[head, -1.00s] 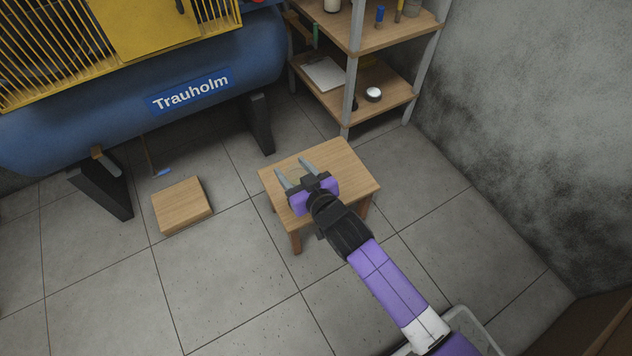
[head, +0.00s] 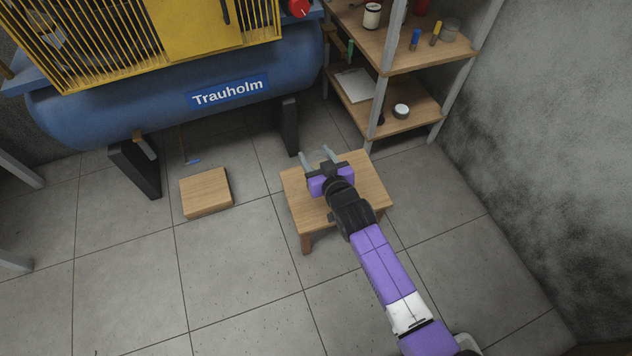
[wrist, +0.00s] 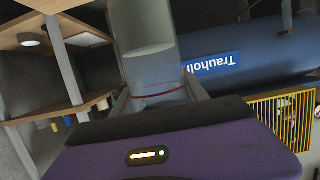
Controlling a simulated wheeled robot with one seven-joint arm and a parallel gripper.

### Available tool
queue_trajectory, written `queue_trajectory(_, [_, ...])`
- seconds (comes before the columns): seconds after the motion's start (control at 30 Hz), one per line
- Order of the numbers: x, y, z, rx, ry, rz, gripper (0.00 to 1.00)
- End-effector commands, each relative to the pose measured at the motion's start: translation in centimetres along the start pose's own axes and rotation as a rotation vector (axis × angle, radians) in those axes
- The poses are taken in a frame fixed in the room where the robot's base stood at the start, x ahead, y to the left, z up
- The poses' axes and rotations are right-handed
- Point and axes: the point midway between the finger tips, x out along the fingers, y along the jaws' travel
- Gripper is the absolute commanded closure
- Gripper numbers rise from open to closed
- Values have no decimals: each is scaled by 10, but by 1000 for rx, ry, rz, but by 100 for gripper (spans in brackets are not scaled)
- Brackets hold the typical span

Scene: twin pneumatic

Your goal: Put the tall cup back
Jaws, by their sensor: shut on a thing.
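My gripper (head: 318,155) is shut on a clear, greyish tall cup (wrist: 155,68), which shows between the fingers in the wrist view. A thin red line crosses the cup. The wrist view looks upside down, and my purple gripper body hides the cup's lower part in that picture. In the head view the cup can hardly be made out. My gripper is in front of the wooden stool (head: 370,185), over its back left part as seen from the head; its height above the top cannot be told.
A shelf unit (head: 425,62) with jars and small items stands behind the stool. A blue compressor tank (head: 150,112) with a yellow guard stands at the back left. A low wooden block (head: 206,190) lies on the floor. The floor left of the stool is mostly clear. A wall is right.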

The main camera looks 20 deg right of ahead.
Motion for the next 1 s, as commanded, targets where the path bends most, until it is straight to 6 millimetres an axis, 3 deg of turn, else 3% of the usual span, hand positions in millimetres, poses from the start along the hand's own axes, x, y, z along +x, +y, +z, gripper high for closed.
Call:
queue_trajectory(0.03, [6,0,18,-1,0,-1,100])
queue_trajectory(0.2, [15,0,48,0,2,0,100])
queue_trajectory(0.47, [20,0,62,0,3,0,100])
queue_trajectory(0.73, [31,0,98,-1,2,0,100])
queue_trajectory(1.0, [31,0,98,1,3,0,100])
